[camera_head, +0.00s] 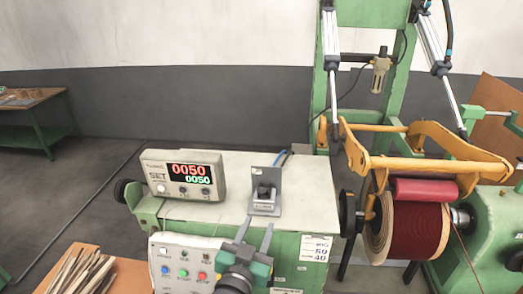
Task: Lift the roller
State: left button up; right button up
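The red roller (425,190) sits between yellow swing arms (430,160) and rests on or just above the dark red coil (420,229) at the right. A small grey lever switch (264,203) stands on the pale machine top. My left gripper (257,224) comes in from the bottom. Its two grey fingers point up and away from me, apart with nothing between them. They are just in front of and below the switch in the picture. Contact with the switch is not visible. My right gripper is not in view.
A counter box (182,175) with red and green digits stands left of the switch. A button panel (189,264) is on the machine front. Pneumatic cylinders (330,60) hang from the green frame (369,14). Wood strips (80,272) lie at lower left.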

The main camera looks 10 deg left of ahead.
aim_at(263, 190)
pick_arm(q)
jog(key=shift+t, duration=0.3)
jog(key=w+p, duration=0.2)
jog(key=w, duration=0.3)
jog(key=w+r+p, duration=0.1)
jog(key=w, duration=0.3)
jog(key=w+p, duration=0.2)
jog(key=w, duration=0.3)
jog(key=shift+w+a+r+p, duration=0.2)
jog(key=shift+w+r+p, duration=0.1)
jog(key=shift+w+r, duration=0.1)
jog(key=shift+a, duration=0.25)
jog(key=shift+c, duration=1.2)
jog(key=shift+a+f, duration=0.1)
jog(key=shift+a, duration=0.05)
jog(key=shift+c, duration=2.3)
jog(key=shift+d, duration=0.75)
grip_shut()
jog(key=shift+a, duration=0.4)
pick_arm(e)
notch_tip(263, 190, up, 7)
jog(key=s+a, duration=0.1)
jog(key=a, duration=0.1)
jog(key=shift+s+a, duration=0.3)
